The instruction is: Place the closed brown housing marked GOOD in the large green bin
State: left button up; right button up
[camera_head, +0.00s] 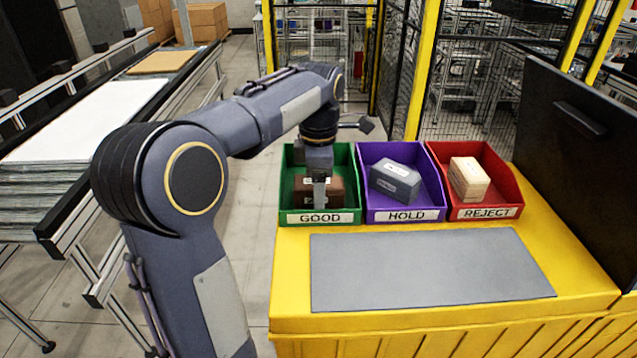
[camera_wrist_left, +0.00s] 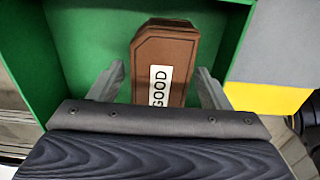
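The brown housing (camera_head: 330,190) is inside the green bin (camera_head: 291,207) labelled GOOD. In the left wrist view the housing (camera_wrist_left: 168,62) lies in the green bin (camera_wrist_left: 85,30), with a white GOOD label facing up. My left gripper (camera_head: 320,203) is over the bin, partly hiding the housing. In the wrist view its two fingers (camera_wrist_left: 160,80) are spread, one on each side of the housing, with a gap visible on the left. The right gripper is not in view.
A purple HOLD bin (camera_head: 434,193) with a dark grey housing (camera_head: 396,181) and a red REJECT bin (camera_head: 507,188) with a tan housing (camera_head: 468,179) stand to the right. A bare grey mat (camera_head: 425,270) lies in front on the yellow table (camera_head: 292,270).

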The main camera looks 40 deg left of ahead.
pick_arm(q)
notch_tip(320, 180, up, 12)
jog(key=p, duration=0.1)
jog(key=shift+r+p, duration=0.15)
jog(key=shift+p, duration=0.15)
dwell(0.7)
